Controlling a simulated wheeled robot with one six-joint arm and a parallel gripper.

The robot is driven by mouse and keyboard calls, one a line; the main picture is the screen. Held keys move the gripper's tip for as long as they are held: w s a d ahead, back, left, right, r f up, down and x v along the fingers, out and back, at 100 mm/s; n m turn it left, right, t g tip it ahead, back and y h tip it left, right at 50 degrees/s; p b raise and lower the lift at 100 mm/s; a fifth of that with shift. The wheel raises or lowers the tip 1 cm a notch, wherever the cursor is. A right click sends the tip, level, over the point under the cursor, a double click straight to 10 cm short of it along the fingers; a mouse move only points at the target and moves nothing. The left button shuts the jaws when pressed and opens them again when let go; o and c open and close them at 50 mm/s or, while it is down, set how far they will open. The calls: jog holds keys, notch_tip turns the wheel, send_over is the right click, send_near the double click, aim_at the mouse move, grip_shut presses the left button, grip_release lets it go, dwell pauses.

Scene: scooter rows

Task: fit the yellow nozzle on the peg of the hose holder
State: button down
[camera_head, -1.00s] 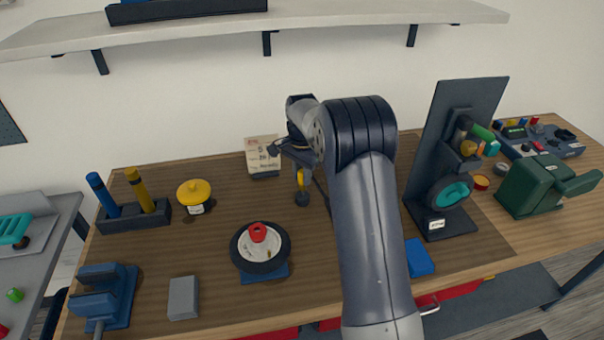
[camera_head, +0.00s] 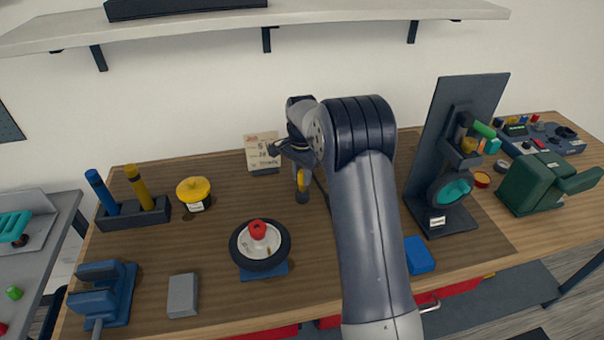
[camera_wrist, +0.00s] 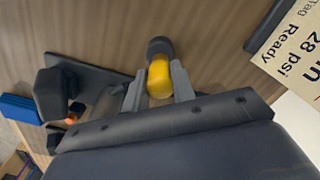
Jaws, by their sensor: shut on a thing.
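The yellow nozzle (camera_head: 300,181) with its dark end hangs in my gripper (camera_head: 300,170), upright, over the back middle of the bench. In the wrist view the yellow nozzle (camera_wrist: 159,80) sits between both fingers of my gripper (camera_wrist: 158,88), its dark end (camera_wrist: 160,47) pointing away from them. The dark upright stand (camera_head: 428,165) to the right, with a teal round part (camera_head: 455,191) and a label low on it, looks like the hose holder. It is well apart from the nozzle. I cannot make out its peg.
A paper tag stand (camera_head: 262,152) is close behind my gripper. A wheel (camera_head: 260,246) with a red cap lies in front, left of my arm. A yellow-lidded pot (camera_head: 194,192) is left, a blue block (camera_head: 419,255) by the stand, a green machine (camera_head: 540,184) right.

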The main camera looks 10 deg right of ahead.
jog(key=shift+f+b, duration=0.3)
jog(key=shift+f, duration=0.35)
jog(key=c, duration=1.1)
grip_release()
jog(key=shift+r, duration=0.1)
notch_tip(320, 180, up, 11)
jog(key=shift+f+b, duration=0.15)
jog(key=shift+b, duration=0.4)
jog(key=shift+f, duration=0.15)
notch_tip(320, 180, down, 10)
jog(key=shift+f+p, duration=0.15)
jog(key=shift+p, duration=0.55)
jog(key=shift+r, duration=0.3)
jog(key=shift+f, duration=0.1)
